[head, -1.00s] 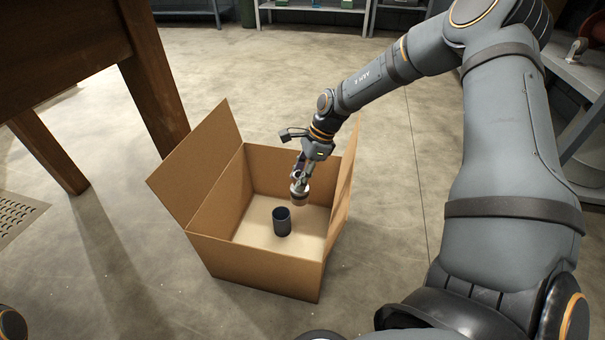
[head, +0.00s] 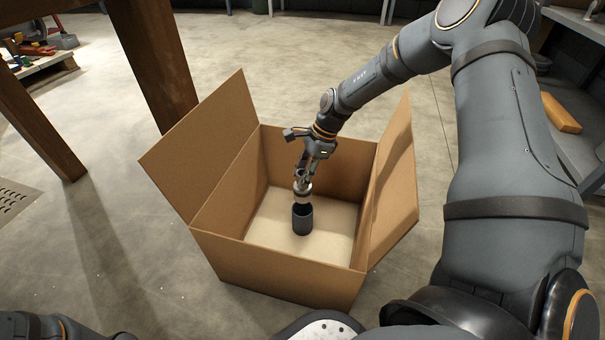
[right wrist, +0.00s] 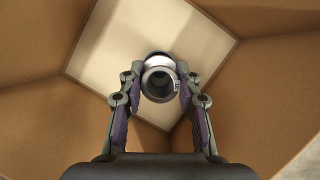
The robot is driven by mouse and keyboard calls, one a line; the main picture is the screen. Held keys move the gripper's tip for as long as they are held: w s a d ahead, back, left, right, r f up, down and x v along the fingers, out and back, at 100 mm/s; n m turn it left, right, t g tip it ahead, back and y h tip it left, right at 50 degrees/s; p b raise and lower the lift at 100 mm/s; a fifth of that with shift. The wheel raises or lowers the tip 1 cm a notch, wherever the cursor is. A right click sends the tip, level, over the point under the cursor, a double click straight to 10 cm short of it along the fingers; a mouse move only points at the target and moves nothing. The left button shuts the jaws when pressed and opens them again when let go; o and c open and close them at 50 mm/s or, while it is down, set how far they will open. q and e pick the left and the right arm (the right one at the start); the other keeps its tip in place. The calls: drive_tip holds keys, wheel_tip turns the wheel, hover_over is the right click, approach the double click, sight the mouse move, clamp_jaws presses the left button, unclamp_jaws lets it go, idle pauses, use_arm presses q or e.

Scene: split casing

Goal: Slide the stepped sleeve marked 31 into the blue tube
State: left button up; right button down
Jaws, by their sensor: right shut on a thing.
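The blue tube (head: 302,220) looks very dark and stands upright on the floor of an open cardboard box. My right gripper (head: 302,178) reaches down into the box and is shut on the stepped sleeve (head: 302,189), a pale and brownish ring-like part. The sleeve is right at the tube's mouth; I cannot tell whether it touches or has entered. In the right wrist view the hollow sleeve (right wrist: 158,84) sits between both fingertips, with a small unreadable mark on its rim. It hides most of what is below it. My left gripper is out of view.
The cardboard box (head: 290,283) stands on the concrete floor, its flaps (head: 395,190) raised around my right arm. A wooden table leg (head: 160,65) stands behind left. A shelf (head: 575,150) is at the right. The box floor around the tube is clear.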

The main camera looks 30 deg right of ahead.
sight(303, 192)
wheel_tip(303, 192, down, 4)
drive_tip(key=shift+f+b, duration=0.15)
drive_tip(key=shift+b, duration=0.75)
drive_tip(key=shift+f, duration=0.4)
idle(0.6)
drive_tip(key=shift+f, duration=1.15)
drive_tip(key=c, duration=0.9)
unclamp_jaws()
drive_tip(key=shift+o, duration=0.3)
